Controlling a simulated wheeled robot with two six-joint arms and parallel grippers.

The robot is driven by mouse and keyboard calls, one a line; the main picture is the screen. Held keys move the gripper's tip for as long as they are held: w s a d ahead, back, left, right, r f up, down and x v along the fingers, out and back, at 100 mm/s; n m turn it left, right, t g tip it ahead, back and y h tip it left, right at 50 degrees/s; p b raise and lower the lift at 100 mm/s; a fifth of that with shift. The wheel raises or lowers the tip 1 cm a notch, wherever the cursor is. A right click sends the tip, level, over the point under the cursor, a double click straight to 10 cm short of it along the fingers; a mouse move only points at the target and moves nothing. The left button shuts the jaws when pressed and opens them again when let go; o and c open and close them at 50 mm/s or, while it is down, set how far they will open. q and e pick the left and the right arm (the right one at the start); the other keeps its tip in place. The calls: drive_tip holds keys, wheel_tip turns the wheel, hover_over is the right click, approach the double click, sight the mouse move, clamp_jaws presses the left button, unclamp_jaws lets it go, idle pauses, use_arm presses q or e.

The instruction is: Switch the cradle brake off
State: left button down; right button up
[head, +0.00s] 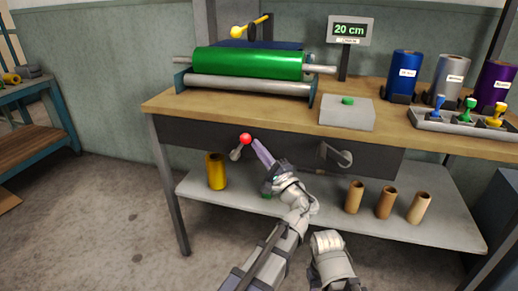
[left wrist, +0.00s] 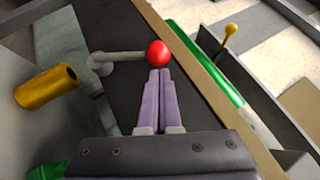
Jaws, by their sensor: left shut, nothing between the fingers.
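A short grey lever with a red ball (head: 245,138) is on the dark front panel below the bench top, under the green roll (head: 248,63) in its cradle. It looks like the brake lever. In the head view, its arm slants up and right from its pivot. The red ball also shows in the left wrist view (left wrist: 158,53), just beyond the fingertips. My left gripper (head: 256,145) has purple fingers, shut and empty, with the tips close beside the ball; I cannot tell whether they touch. The fingers also show in the left wrist view (left wrist: 161,73).
A grey crank handle (head: 341,156) sticks out of the panel to the right. A yellow roll (head: 215,171) and several tan tubes (head: 384,202) stand on the lower shelf (head: 330,222). A yellow-knobbed lever (head: 238,32) rises behind the green roll. The display (head: 349,30) reads 20 cm.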

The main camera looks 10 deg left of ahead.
sight(249, 134)
use_arm(q)
drive_tip(key=a+r+n+g+p, duration=0.1)
drive_tip(key=p, duration=0.2)
drive_tip(key=a+r+n+g+h+p, duration=0.1)
drive_tip(key=r+p, duration=0.1)
drive_tip(key=p, duration=0.2)
drive_tip(key=a+r+n+g+h+p, duration=0.1)
drive_tip(key=p, duration=0.3)
drive_tip(key=shift+r, duration=0.2)
drive_tip(key=a+n+g+h+p, duration=0.1)
drive_tip(key=p, duration=0.2)
drive_tip(key=a+n+h+p, duration=0.1)
drive_tip(key=a+p, duration=0.1)
drive_tip(key=p, duration=0.1)
drive_tip(key=a+r+n+g+h+p, duration=0.1)
drive_tip(key=a+h+p, duration=0.1)
drive_tip(key=p, duration=0.2)
drive_tip(key=shift+w+g, duration=0.1)
drive_tip(key=shift+g, duration=0.2)
drive_tip(key=shift+a+f+n+h, duration=0.2)
drive_tip(key=shift+a+n+h, duration=0.1)
drive_tip(key=shift+a+n, duration=0.15)
drive_tip(key=shift+a+f, duration=0.1)
drive_tip(key=shift+a, duration=0.35)
drive_tip(key=shift+a, duration=0.1)
